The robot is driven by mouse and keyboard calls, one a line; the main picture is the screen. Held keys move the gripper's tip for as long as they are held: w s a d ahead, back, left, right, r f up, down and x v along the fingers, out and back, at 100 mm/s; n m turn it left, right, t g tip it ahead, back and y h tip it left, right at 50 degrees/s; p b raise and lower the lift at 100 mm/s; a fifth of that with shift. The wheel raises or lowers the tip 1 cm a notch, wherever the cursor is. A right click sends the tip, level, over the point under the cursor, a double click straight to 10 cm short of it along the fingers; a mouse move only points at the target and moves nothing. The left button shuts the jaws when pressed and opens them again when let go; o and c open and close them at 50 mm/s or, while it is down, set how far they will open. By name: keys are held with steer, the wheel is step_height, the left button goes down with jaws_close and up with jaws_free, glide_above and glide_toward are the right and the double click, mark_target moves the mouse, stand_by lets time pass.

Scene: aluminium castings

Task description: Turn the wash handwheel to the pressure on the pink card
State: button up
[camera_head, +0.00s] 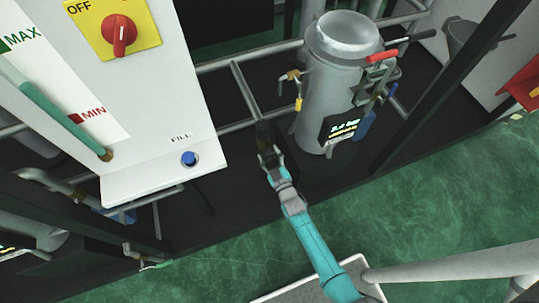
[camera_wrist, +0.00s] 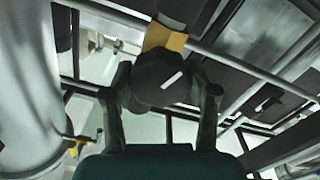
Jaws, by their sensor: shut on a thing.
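A dark round handwheel with a white mark (camera_wrist: 158,82) sits between the two fingers of my gripper in the wrist view. My gripper (camera_head: 268,153) is shut on it, low beside the grey tank; in the head view the wheel is mostly hidden and small. A tan block (camera_wrist: 166,37) shows just behind the wheel in the wrist view. A small black display (camera_head: 343,128) on the tank's front shows a lit bar reading, too small to read surely. I see no pink card in either view.
The grey cylindrical tank (camera_head: 335,90) stands right of my gripper, with a red-handled lever (camera_head: 381,57) and a yellow tag (camera_head: 298,103). A white panel with a blue FILL button (camera_head: 189,158) is to the left. Pipes run behind.

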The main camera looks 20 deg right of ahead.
steer(key=n, duration=0.5)
steer(key=shift+n, duration=0.4)
stand_by(0.4)
steer(key=o, duration=1.2)
steer(key=shift+c, duration=0.2)
steer(key=s, duration=1.2)
